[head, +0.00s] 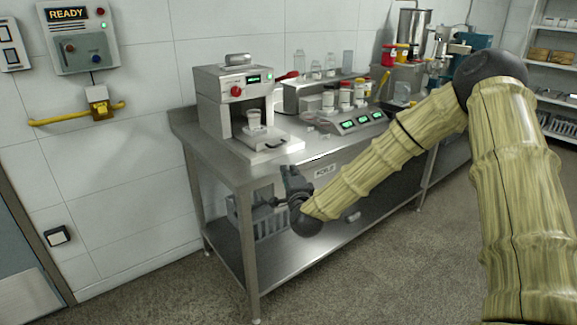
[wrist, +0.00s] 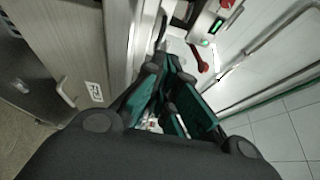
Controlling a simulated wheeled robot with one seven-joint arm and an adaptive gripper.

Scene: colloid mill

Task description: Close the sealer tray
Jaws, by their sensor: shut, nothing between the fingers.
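The sealer (head: 232,98) is a pale metal machine with a red knob and a green display, at the left end of the steel table. Its tray (head: 268,149) sticks out at the front, with a dark handle on its front face. A clear cup (head: 254,119) stands in the sealer's opening above the tray. My gripper (head: 286,172) is shut and empty, just in front of the table's front edge, below the tray and apart from it. In the wrist view, my dark and teal fingers (wrist: 165,62) point towards the sealer (wrist: 213,22); the tray is largely hidden there.
The steel table (head: 225,172) has a drawer front with a label (head: 326,171) under its top. A scale-like unit with green displays (head: 350,124) and several jars stand right of the sealer. A grey crate (head: 272,222) sits on the lower shelf. Open floor lies in front.

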